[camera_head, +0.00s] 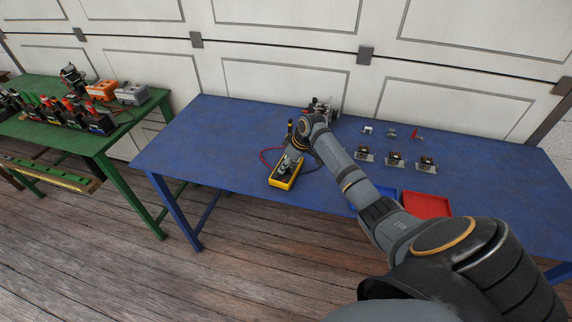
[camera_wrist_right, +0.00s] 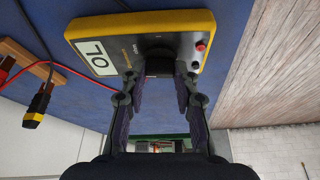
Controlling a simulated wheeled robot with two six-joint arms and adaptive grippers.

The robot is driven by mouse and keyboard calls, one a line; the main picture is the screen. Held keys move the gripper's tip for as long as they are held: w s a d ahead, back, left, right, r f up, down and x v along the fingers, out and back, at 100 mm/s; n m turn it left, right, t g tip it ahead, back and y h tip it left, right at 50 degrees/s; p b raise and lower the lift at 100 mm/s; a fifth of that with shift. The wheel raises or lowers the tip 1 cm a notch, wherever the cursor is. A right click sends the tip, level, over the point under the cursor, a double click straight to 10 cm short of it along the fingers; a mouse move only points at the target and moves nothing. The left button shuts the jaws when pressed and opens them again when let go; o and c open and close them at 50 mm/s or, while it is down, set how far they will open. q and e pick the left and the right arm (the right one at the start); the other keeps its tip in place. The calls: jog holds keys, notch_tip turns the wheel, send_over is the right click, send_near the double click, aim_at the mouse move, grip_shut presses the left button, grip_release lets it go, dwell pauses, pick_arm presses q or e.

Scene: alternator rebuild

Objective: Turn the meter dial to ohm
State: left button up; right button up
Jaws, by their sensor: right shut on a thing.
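The yellow and grey meter (camera_head: 284,182) lies on the blue table near its front edge. In the right wrist view the meter (camera_wrist_right: 205,22) fills the top, with its display (camera_wrist_right: 96,58) reading what looks like OL upside down. A red jack shows beside the dial. My right gripper (camera_head: 290,162) is over the meter's face. In the wrist view its fingers (camera_wrist_right: 159,88) are shut on the dark dial (camera_wrist_right: 159,66) from both sides. The dial's marks and pointer are too small or hidden to read. My left gripper is in neither view.
A metal assembly (camera_head: 322,106) stands at the back. The table's left part is clear.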

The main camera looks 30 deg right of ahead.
jog(key=m+p, duration=0.1)
jog(key=p, duration=0.1)
jog(key=m+h+p, duration=0.1)
jog(key=p, duration=0.1)
jog(key=m+p, duration=0.2)
jog(key=p, duration=0.1)
jog(key=shift+a+r+h, duration=0.15)
jog(key=shift+r+h, duration=0.15)
grip_shut()
jog(key=shift+f+m, duration=0.15)
jog(key=shift+m, duration=0.25)
jog(key=shift+f+t, duration=0.15)
jog(key=shift+t, duration=0.15)
jog(key=o, duration=1.1)
grip_release()
